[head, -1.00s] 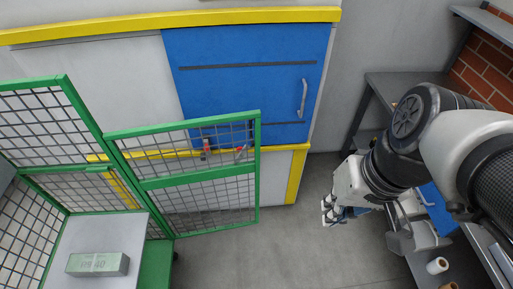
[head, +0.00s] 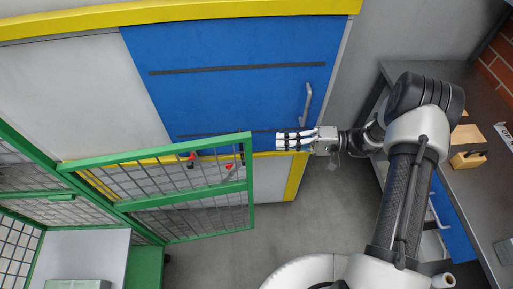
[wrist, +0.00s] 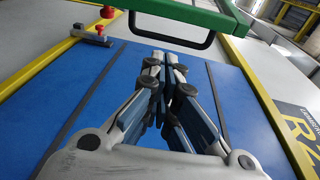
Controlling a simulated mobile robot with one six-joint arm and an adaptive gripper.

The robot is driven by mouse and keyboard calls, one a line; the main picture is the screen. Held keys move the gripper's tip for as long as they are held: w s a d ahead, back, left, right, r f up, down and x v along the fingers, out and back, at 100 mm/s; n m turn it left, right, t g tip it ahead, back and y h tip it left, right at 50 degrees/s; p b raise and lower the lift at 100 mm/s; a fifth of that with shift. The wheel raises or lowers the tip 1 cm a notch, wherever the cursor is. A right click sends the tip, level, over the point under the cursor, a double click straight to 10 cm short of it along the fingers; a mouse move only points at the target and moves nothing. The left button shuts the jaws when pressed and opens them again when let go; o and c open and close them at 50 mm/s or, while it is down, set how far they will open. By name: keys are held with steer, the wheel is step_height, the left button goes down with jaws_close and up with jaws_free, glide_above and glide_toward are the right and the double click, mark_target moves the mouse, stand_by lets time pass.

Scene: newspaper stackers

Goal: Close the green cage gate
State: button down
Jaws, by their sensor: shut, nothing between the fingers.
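The green cage gate (head: 190,196) is a green frame with wire mesh. In the head view it stands swung out from the cage at left, with its free upright edge toward my gripper. My gripper (head: 278,140) is shut and empty, pointing left, a little right of the gate's upper free corner. A gap shows between them in the picture. In the wrist view the shut fingertips (wrist: 165,60) lie below the gate's green frame (wrist: 190,12) and a black U-shaped handle (wrist: 170,46). Whether they touch the handle is unclear.
A blue door (head: 235,75) with a silver handle (head: 306,104) and a yellow rail (head: 180,13) stand behind the gate. Red parts (head: 229,167) show through the mesh. A dark workbench (head: 478,205) is at right. Grey floor (head: 290,232) is clear between.

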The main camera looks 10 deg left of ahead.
steer(key=s+a+f+t+y+b, duration=0.1)
steer(key=s+a+f, duration=0.2)
steer(key=a, duration=0.5)
steer(key=shift+a+m, duration=0.2)
steer(key=shift+m, duration=0.1)
steer(key=shift+f, duration=0.1)
stand_by(0.4)
